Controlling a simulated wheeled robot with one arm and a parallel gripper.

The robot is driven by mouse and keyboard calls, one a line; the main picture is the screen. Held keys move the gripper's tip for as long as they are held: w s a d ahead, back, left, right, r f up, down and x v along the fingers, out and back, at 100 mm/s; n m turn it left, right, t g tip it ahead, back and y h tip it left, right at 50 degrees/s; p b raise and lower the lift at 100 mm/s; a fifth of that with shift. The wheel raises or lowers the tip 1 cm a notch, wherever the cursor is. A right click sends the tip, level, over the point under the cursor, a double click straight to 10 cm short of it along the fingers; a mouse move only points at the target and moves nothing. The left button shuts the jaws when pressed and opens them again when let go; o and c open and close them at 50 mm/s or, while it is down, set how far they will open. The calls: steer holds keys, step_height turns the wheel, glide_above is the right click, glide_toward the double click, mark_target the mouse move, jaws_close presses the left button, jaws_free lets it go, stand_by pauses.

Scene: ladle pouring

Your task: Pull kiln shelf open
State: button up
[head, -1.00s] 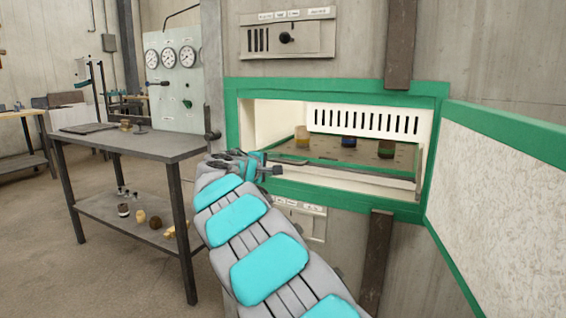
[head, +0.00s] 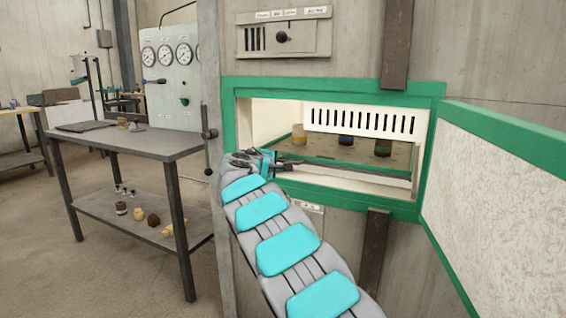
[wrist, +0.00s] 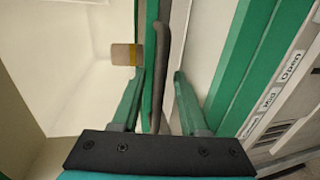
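The kiln shelf (head: 350,153) is a flat slab with a green edge inside the green-framed kiln opening (head: 232,115). A grey bar handle (head: 345,171) runs along its front; in the wrist view the handle (wrist: 162,60) stands nearly upright. My gripper (head: 287,163) is at the left end of the shelf front. In the wrist view its two fingers (wrist: 160,85) are apart, with the handle between them and gaps showing on both sides. Whether a finger touches the handle is hard to tell.
The kiln door (head: 500,190) is swung open at right. A grey table (head: 130,141) stands at left.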

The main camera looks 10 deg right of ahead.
jaws_close()
stand_by(1.3)
